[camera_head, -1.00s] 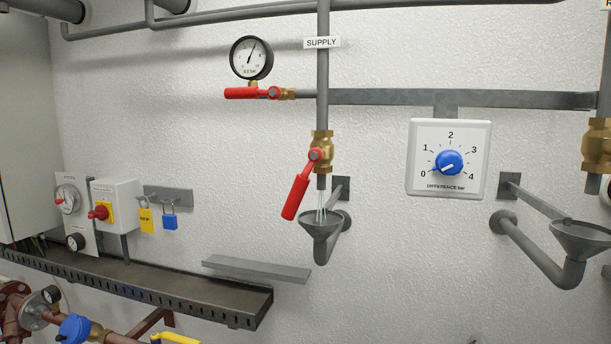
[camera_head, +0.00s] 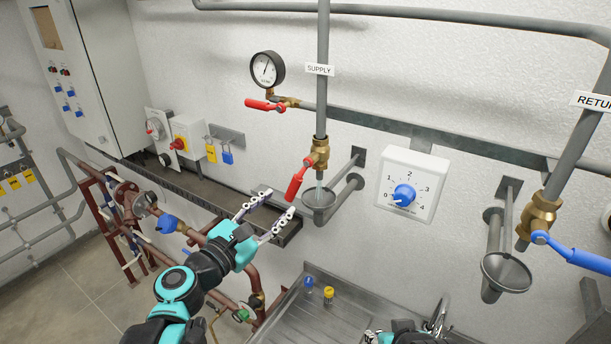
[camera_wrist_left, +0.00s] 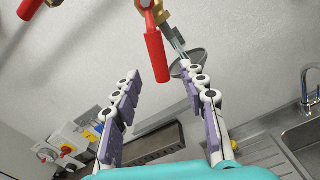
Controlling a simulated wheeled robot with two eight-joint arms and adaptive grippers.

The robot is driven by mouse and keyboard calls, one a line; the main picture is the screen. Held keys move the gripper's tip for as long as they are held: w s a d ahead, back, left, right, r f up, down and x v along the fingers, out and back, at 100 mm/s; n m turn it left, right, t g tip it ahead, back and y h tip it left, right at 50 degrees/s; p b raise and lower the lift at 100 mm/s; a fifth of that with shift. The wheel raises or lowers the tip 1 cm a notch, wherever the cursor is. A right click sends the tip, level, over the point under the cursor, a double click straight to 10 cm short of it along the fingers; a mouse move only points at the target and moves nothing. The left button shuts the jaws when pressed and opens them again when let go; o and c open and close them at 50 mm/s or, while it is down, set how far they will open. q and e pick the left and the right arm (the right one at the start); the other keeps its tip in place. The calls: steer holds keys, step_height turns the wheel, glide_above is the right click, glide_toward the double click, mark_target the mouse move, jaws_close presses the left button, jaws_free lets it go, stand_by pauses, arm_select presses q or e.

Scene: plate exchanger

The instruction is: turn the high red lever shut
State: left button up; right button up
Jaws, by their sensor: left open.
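The red lever (camera_head: 296,183) on the brass valve (camera_head: 319,152) of the supply pipe hangs down, slanting left. A thin stream runs below the valve into a grey funnel (camera_head: 320,198). A second red lever (camera_head: 265,105) lies nearly level beside the pressure gauge, higher up. My left gripper (camera_head: 278,203) is open and empty, just below and left of the hanging lever. In the left wrist view this lever (camera_wrist_left: 157,58) points down between the open fingertips, apparently beyond them. My right gripper (camera_head: 385,336) shows only partly at the bottom edge; its jaws are unclear.
A dark metal tray (camera_head: 185,188) runs along the wall behind my left gripper. A white dial box (camera_head: 412,184) and a blue lever (camera_head: 580,256) are to the right. A steel sink top (camera_head: 290,322) stands below. Open wall lies around the valve.

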mark_target(291, 192)
arm_select(q)
steer(key=x, duration=0.7)
steer(key=shift+w+p, duration=0.35)
steer(key=shift+p, duration=0.05)
steer(key=shift+f, duration=0.1)
jaws_close()
